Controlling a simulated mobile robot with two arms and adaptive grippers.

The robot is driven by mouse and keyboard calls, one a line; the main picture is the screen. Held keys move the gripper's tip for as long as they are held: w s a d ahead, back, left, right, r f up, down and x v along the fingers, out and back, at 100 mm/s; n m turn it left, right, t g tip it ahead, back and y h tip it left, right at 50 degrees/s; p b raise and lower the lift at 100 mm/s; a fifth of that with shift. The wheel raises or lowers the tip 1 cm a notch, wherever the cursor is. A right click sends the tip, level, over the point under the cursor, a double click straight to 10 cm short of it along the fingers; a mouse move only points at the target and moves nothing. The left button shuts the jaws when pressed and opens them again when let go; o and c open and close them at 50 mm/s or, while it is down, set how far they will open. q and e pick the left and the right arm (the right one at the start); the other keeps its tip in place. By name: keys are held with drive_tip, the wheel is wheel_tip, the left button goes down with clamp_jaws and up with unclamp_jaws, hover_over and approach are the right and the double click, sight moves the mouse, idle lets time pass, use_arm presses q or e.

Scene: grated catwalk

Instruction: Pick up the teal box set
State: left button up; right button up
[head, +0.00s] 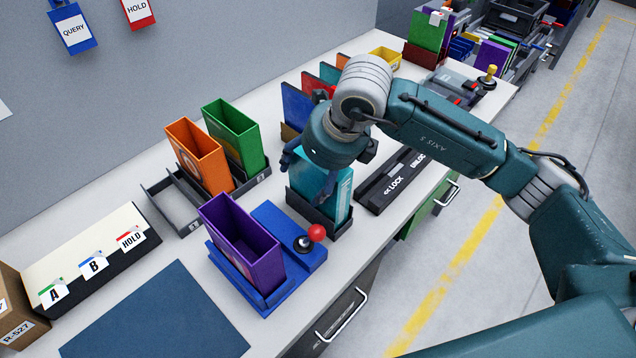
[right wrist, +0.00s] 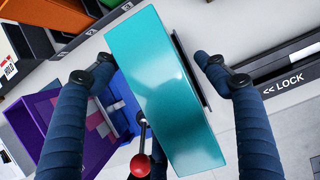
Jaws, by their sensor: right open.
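The teal box set (head: 309,178) stands upright in a dark holder (head: 318,222) on the white counter, partly hidden by my right gripper in the head view. My right gripper (head: 316,165) is above and around its upper part. In the right wrist view the teal box (right wrist: 165,90) lies between the two blue fingers of my open right gripper (right wrist: 154,62). A gap shows on each side, so the fingers appear not to press on it. My left gripper is not in view.
A purple box (head: 240,248) stands in a blue fixture beside a red-knobbed lever (head: 317,233). Orange (head: 197,155) and green (head: 233,135) boxes stand in a grey rack behind. A LOCK slider panel (head: 392,183) lies to the right. A blue mat (head: 155,315) is clear.

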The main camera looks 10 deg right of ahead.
drive_tip(key=x, duration=0.2)
drive_tip(key=shift+w+f+p, duration=0.2)
drive_tip(key=shift+f+p, duration=0.1)
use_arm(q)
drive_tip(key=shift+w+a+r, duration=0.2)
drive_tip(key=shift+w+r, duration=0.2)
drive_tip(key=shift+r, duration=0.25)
use_arm(e)
drive_tip(key=shift+a+f, duration=0.1)
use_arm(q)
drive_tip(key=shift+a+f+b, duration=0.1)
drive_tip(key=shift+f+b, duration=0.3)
use_arm(e)
drive_tip(key=shift+f, duration=0.15)
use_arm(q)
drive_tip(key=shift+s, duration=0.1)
use_arm(e)
drive_tip(key=shift+c, duration=0.5)
drive_tip(key=c, duration=1.5)
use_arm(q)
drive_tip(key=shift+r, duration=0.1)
